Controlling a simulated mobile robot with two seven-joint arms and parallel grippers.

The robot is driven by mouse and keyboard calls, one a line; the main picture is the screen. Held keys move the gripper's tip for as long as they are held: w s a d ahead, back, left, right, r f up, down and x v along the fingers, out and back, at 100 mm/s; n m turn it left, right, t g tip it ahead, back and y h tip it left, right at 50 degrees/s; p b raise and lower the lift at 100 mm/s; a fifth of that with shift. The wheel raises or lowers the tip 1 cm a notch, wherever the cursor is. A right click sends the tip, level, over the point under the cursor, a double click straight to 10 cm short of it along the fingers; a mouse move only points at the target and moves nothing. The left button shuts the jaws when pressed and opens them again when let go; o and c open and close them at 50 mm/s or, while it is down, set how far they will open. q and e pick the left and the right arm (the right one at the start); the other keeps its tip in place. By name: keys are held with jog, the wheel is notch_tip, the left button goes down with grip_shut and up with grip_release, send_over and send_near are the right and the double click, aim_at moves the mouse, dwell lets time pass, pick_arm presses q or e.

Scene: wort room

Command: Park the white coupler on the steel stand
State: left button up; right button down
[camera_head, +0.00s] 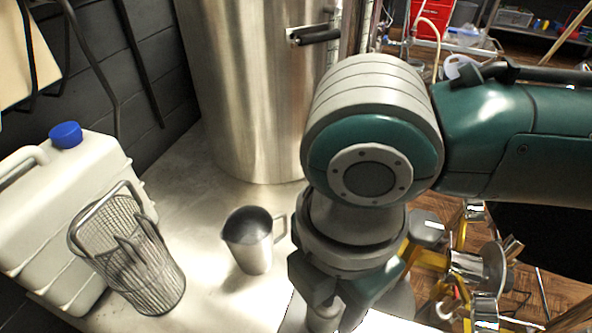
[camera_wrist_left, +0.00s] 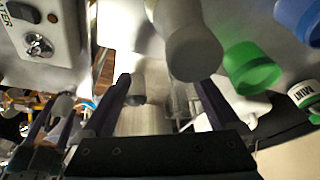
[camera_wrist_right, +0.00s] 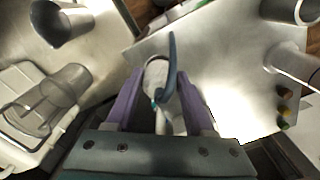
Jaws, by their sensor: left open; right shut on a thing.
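My right gripper (camera_wrist_right: 158,100) is shut on a pale, rounded piece with a blue-grey lever, which looks like the white coupler (camera_wrist_right: 154,74). It is held between the purple fingers above a bright steel surface (camera_wrist_right: 225,75). In the head view, my right gripper (camera_head: 328,302) points down at the bottom middle, and its arm hides much of what lies behind. My left gripper (camera_wrist_left: 160,92) shows only in the left wrist view, open, with a small grey cylinder (camera_wrist_left: 137,88) seen beyond its fingers. I cannot clearly pick out the steel stand in any view.
A steel jug (camera_head: 250,245), a wire basket (camera_head: 130,260) and a white canister (camera_head: 70,200) with a blue cap stand left of my right gripper. A large steel vessel (camera_head: 255,90) rises behind. A green-capped bottle (camera_wrist_left: 250,68) is near my left gripper.

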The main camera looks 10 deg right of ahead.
aim_at(331, 299)
pick_arm(q)
jog(key=shift+r+p, duration=0.35)
dwell(0.3)
jog(key=shift+f+b, duration=0.4)
jog(key=shift+b, duration=0.05)
pick_arm(e)
jog(key=shift+f, duration=0.65)
jog(key=c, duration=0.5)
grip_release()
jog(key=shift+c, duration=0.2)
pick_arm(q)
jog(key=shift+r, duration=0.1)
pick_arm(e)
jog(key=shift+r, duration=0.15)
notch_tip(331, 299, up, 5)
jog(key=p, duration=0.6)
jog(key=shift+r, duration=0.1)
notch_tip(331, 299, up, 6)
jog(key=p, duration=0.6)
pick_arm(q)
notch_tip(331, 299, up, 12)
pick_arm(e)
jog(key=shift+f, duration=0.2)
